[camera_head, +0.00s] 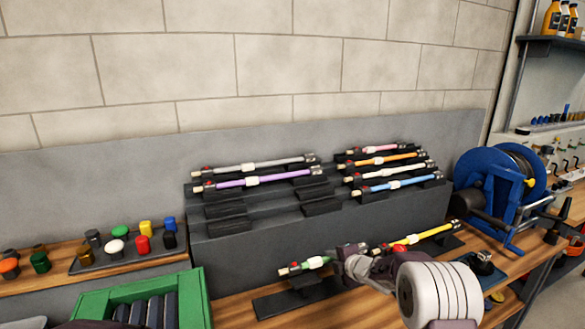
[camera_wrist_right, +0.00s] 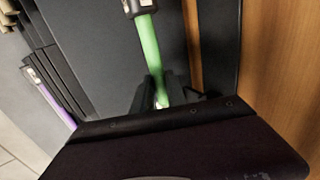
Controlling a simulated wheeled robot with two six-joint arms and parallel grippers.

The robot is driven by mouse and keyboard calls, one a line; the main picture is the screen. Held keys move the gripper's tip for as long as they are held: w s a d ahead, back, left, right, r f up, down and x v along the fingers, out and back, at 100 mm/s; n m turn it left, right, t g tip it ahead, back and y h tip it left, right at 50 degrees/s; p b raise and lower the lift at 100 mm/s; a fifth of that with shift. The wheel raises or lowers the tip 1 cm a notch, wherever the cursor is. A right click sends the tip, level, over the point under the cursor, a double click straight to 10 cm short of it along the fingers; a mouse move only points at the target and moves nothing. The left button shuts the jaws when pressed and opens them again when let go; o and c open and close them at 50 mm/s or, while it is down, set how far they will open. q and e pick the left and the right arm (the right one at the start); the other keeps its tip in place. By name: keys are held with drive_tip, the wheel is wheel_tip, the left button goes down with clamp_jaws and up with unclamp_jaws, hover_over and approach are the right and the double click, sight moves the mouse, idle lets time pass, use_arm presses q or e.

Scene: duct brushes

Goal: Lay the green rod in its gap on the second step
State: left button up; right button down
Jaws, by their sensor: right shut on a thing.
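The green rod (camera_head: 316,262), with a white middle collar and a red mark near its left end, is level at the front of the bench, over a dark stand (camera_head: 295,299). I cannot tell if it touches the stand. My right gripper (camera_head: 343,259) is shut on it near its right part. In the right wrist view the green rod (camera_wrist_right: 149,45) runs up from between the fingers (camera_wrist_right: 165,97). The dark stepped rack (camera_head: 262,221) stands behind. Its left half holds a grey and a purple rod (camera_head: 250,181), with empty supports (camera_head: 227,211) below them.
The rack's right half carries several rods, including a blue one (camera_head: 392,185). A yellow rod (camera_head: 430,234) lies to the right of my gripper. A blue reel (camera_head: 500,185) stands far right. A green crate (camera_head: 200,292) and coloured caps (camera_head: 120,231) are at left.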

drive_tip(key=f, duration=0.1)
drive_tip(key=f+b, duration=0.2)
drive_tip(key=f, duration=0.1)
drive_tip(key=shift+w+d, duration=0.15)
drive_tip(key=shift+d, duration=0.2)
use_arm(q)
wheel_tip(320, 180, down, 3)
use_arm(e)
drive_tip(key=shift+r, duration=0.1)
